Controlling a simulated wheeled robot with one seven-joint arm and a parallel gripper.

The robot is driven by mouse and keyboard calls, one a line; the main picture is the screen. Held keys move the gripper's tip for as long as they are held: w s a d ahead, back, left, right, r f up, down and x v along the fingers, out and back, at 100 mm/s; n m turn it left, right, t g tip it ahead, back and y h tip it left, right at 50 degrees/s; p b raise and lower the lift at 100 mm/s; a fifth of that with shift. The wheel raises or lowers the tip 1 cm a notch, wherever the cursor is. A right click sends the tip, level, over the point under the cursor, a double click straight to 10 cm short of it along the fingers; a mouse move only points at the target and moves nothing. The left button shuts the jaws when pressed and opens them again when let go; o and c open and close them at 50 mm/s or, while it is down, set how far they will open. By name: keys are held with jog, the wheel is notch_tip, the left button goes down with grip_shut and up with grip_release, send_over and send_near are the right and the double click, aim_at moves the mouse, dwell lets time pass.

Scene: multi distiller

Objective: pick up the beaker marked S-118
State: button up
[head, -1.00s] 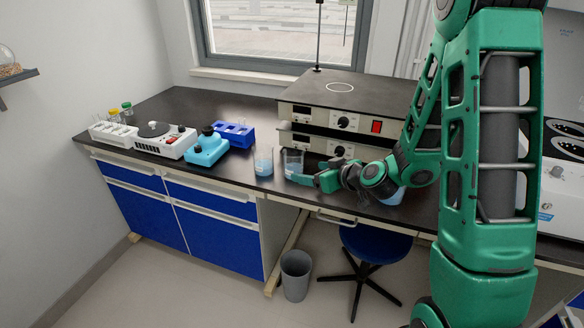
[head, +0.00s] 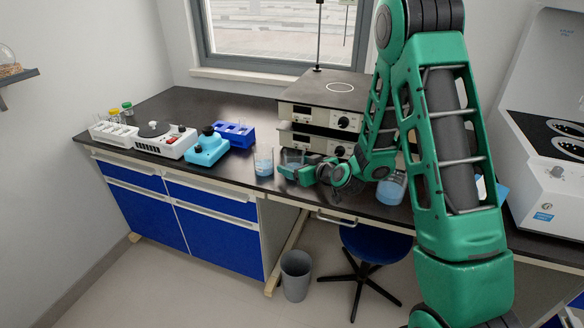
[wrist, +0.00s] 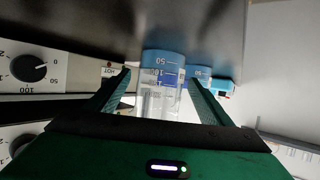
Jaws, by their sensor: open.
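A clear beaker with blue liquid (head: 293,157) stands on the dark bench in front of the stacked instruments, partly hidden by my gripper (head: 285,171). In the wrist view this beaker (wrist: 161,92) appears upside down between my two open fingers, with a gap on each side. Its graduations show, but I cannot read a code on it. A second beaker with blue liquid (head: 263,162) stands just to the left; a blue-filled beaker also shows behind in the wrist view (wrist: 198,74). A third beaker (head: 391,190) stands to the right, below my forearm. I cannot tell which is S-118.
Two stacked grey instruments with knobs (head: 325,110) stand close behind the beakers. A blue rack (head: 235,133), a light-blue device (head: 207,148) and a white stirrer (head: 163,141) stand to the left. A large white machine (head: 545,185) is at the right. The bench's front edge is close.

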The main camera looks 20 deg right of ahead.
jog(key=shift+x, duration=1)
jog(key=c, duration=1.3)
jog(key=shift+o, duration=0.2)
jog(key=shift+r, duration=0.3)
